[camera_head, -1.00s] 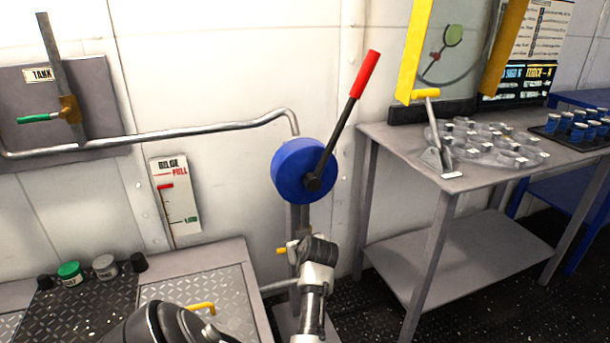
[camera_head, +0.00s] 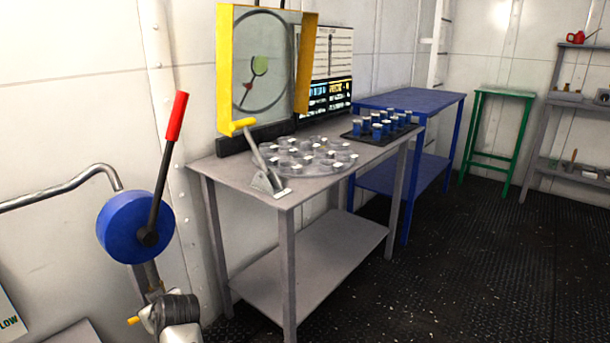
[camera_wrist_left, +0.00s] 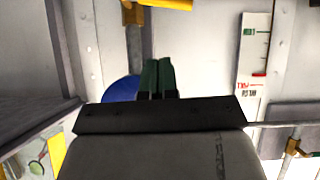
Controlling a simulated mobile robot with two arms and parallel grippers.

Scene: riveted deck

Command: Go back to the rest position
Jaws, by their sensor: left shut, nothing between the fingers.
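My left gripper (camera_wrist_left: 157,75) shows in the left wrist view with its two dark green fingers together and nothing between them. Behind the fingers is part of the blue pump drum (camera_wrist_left: 120,90), apart from them as far as I can tell. In the head view the blue drum (camera_head: 128,228) stands at the left, with a black lever ending in a red grip (camera_head: 176,115) that points up. A white and dark link of my arm (camera_head: 178,312) shows below the drum; the fingers cannot be made out there. My right gripper is in neither view.
A grey table (camera_head: 235,180) holds a yellow-framed dial (camera_head: 262,65), clear discs (camera_head: 310,155) and a black tray of blue cans (camera_head: 382,128). A blue table (camera_head: 415,98), a green stand (camera_head: 500,93) and grey shelves (camera_head: 575,100) stand beyond. Dark floor (camera_head: 470,260) at right is clear.

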